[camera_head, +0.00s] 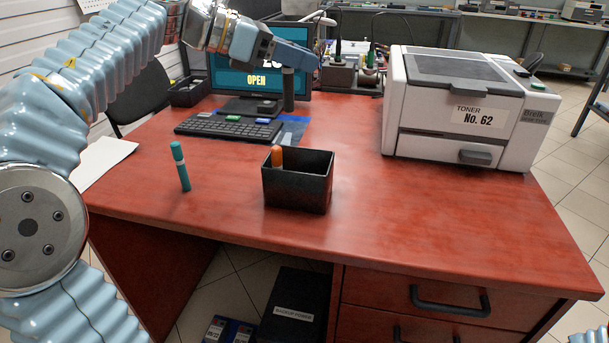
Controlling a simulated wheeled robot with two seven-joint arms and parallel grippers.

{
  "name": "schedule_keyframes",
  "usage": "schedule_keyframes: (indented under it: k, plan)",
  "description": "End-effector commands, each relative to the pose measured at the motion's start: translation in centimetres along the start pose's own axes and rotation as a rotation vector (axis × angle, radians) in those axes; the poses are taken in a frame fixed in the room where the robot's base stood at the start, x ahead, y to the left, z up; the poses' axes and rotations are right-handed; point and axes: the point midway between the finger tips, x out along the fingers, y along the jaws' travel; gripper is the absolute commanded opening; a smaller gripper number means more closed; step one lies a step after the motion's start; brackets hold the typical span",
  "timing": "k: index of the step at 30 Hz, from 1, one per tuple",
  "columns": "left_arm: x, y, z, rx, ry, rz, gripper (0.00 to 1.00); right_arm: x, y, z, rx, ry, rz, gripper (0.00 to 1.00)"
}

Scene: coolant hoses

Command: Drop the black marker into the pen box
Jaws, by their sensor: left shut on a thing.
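My left gripper (290,62) reaches over the back of the desk, in front of the monitor. It is shut on the black marker (288,91), which hangs upright from the fingers. The fingertips partly hide the marker's top. The pen box (297,191) is a black open-topped box on the middle of the desk. It appears lower in the picture than the held marker, and the marker is outside it. An orange marker (277,156) stands in the box. My right gripper is not in view.
A keyboard (228,127) and monitor (256,83) stand behind. A printer (462,108) stands at right. The desk between box and printer is clear.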

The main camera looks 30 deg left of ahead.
Motion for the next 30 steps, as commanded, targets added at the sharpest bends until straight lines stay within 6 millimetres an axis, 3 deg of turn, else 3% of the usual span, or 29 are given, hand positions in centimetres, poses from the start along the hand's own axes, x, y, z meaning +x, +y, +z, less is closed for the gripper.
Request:
schedule_keyframes:
  k: [13, 20, 30]
  plan:
    - [2.3, -0.2, -6.3, -0.009, -0.001, 0.007, 0.0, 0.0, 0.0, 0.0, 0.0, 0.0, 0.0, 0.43]
    - [2.9, -0.3, -8.1, -0.012, -0.002, 0.012, 0.0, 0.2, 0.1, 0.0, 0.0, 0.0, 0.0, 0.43]
    - [4.4, -0.3, -11.6, -0.011, -0.001, 0.012, 0.0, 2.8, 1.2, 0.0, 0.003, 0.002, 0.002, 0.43]
